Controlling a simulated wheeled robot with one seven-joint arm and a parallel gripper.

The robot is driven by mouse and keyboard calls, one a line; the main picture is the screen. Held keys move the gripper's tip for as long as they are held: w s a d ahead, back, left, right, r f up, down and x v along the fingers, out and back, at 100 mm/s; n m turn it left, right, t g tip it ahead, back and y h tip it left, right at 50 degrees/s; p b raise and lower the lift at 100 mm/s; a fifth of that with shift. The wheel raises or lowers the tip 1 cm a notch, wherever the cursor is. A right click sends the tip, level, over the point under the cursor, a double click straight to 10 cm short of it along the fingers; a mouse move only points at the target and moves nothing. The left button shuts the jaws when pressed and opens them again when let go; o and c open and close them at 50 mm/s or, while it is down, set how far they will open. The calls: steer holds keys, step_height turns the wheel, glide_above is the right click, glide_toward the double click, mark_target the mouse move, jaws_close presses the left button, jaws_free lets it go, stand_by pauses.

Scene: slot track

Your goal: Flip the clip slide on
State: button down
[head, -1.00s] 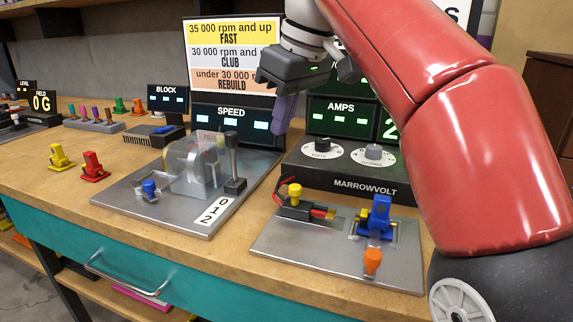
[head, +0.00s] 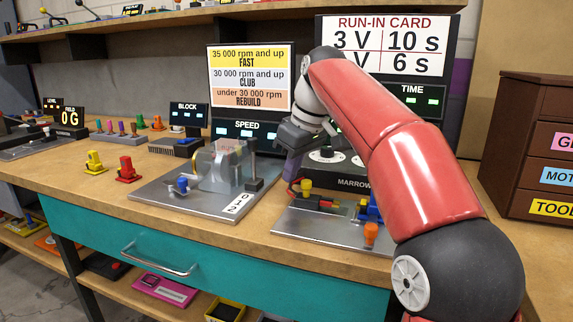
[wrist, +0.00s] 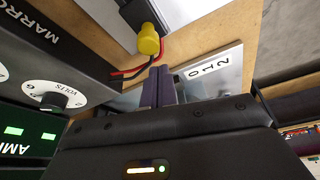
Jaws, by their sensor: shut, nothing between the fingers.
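What looks like the clip slide is a black block with an upright yellow knob (head: 306,186) and red and black wires, on the right metal plate (head: 320,228). The yellow knob also shows in the wrist view (wrist: 149,44). My gripper (head: 291,174) is shut and empty, its purple fingers pointing down just left of and behind the knob in the head view. In the wrist view the fingertips (wrist: 158,70) appear close to the knob; I cannot tell whether they touch it. My arm partly covers the blue clamp (head: 366,208) on the same plate.
An orange knob (head: 371,234) stands at the plate's front. The black meter box with dials (head: 326,156) stands behind it. Left is another plate (head: 190,208) with a clear guard and blue knob. Yellow (head: 95,163) and red (head: 126,170) pieces stand further left.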

mark_target(314, 196)
steer(key=shift+s+d, duration=0.45)
steer(key=shift+d, duration=0.3)
steer(key=d, duration=0.1)
steer(key=s+d, duration=0.1)
steer(key=d, duration=0.1)
steer(key=shift+s+d+f+b, duration=0.1)
steer(key=shift+d+b, duration=0.1)
steer(key=shift+b, duration=0.2)
steer(key=shift+a, duration=0.1)
steer(key=shift+a+p, duration=0.15)
steer(key=shift+p, duration=0.2)
steer(key=w+a, duration=0.1)
steer(key=w+a+r+p, duration=0.1)
steer(key=shift+w+a+r, duration=0.3)
steer(key=shift+w+a, duration=0.1)
steer(key=v, duration=0.8)
steer(key=shift+s+d+r, duration=0.15)
steer(key=shift+s+d, duration=0.05)
steer(key=shift+s, duration=0.15)
